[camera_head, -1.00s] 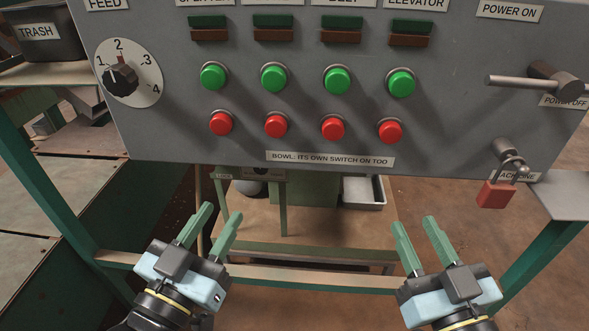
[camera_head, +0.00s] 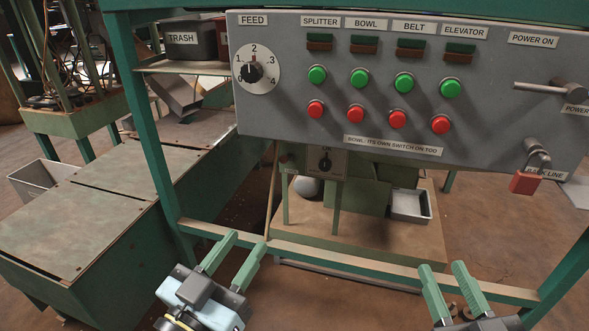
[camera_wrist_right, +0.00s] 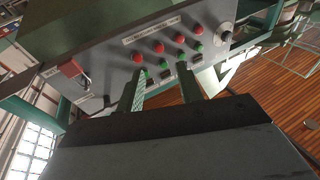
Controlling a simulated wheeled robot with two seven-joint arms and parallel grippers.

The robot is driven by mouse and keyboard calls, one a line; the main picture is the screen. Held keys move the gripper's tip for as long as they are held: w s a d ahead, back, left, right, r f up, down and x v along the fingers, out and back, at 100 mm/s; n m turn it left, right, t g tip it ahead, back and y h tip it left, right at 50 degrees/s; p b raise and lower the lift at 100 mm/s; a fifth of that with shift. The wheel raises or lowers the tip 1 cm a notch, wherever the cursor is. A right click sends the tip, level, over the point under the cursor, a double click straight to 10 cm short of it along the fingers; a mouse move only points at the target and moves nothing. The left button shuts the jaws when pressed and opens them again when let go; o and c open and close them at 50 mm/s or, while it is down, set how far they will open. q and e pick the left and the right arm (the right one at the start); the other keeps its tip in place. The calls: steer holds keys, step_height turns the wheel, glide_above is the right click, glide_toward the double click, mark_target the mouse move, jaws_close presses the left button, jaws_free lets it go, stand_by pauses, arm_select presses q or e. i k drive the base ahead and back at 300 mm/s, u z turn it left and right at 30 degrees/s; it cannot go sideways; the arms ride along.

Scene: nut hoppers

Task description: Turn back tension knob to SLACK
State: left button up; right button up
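No knob marked SLACK or tension can be made out in these views. My left gripper (camera_head: 246,243) is open and empty, below the grey control panel (camera_head: 300,125) and in front of the green frame bar. My right gripper (camera_head: 444,268) is open and empty, low at the right in the head view. In the right wrist view its two fingers (camera_wrist_right: 160,88) stand apart with the panel's buttons beyond them. Neither gripper touches anything visible. The knobs in view are the black FEED dial (camera_head: 252,72), pointing near 2, and a small dark switch knob (camera_head: 325,164) under the panel, marked ON.
Green and red buttons cover the panel. A red padlock (camera_head: 525,182) hangs at its right, below the power lever (camera_head: 550,88). A green frame bar (camera_head: 330,268) crosses in front. Brown floor shows at the lower left.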

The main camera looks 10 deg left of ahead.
mark_target(325, 164)
steer(key=u, duration=0.85)
steer(key=i, duration=1)
